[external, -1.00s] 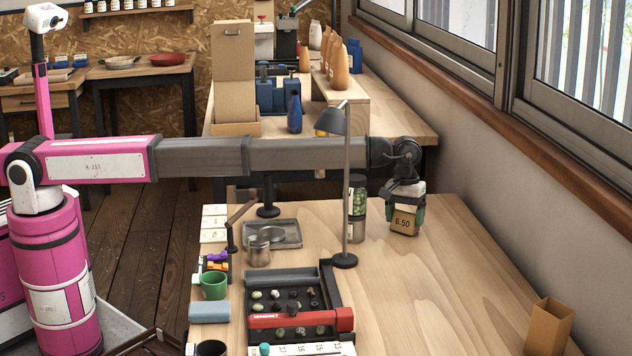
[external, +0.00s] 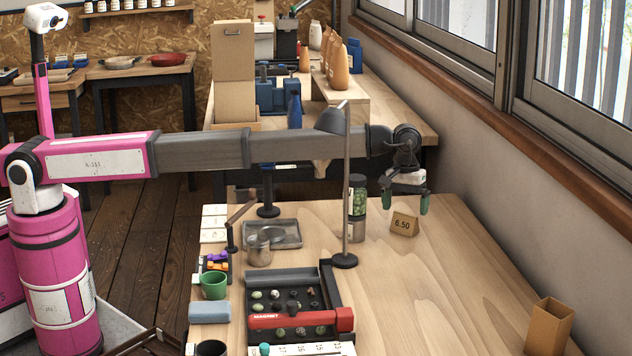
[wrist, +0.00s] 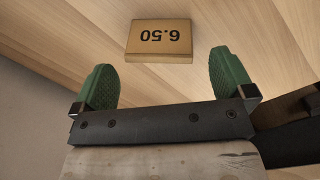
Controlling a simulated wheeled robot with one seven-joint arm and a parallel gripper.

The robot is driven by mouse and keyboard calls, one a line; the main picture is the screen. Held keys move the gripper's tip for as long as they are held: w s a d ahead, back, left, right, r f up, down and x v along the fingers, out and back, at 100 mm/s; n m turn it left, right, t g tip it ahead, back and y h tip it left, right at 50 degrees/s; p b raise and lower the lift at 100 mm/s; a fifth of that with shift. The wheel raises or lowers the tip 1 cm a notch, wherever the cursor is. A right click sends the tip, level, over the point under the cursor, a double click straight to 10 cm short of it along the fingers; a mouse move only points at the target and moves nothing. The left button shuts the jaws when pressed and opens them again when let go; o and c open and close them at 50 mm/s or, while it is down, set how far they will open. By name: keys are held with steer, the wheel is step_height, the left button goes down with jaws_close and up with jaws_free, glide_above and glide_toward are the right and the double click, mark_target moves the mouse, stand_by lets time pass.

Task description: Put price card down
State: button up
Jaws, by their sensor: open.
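The price card (external: 404,224) is a small brown tent-like card marked 6.50. It stands on the wooden table (external: 430,290), right of the lamp post. My gripper (external: 406,203) is above it, open and empty, with its green fingers apart. In the wrist view the card (wrist: 159,41) lies beyond the fingertips, its number upside down, and my gripper (wrist: 166,75) shows a clear gap between the fingers. Nothing touches the card except the table.
A lamp (external: 346,200) and a jar of green beans (external: 357,205) stand left of the card. A tray with a red magnet bar (external: 295,318) is at the front left. A brown open box (external: 549,328) is at the front right. The table's right middle is clear.

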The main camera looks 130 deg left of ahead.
step_height(320, 180, up, 8)
steer(key=shift+s+a+r, duration=0.25)
steer(key=shift+s+a, duration=0.1)
stand_by(0.4)
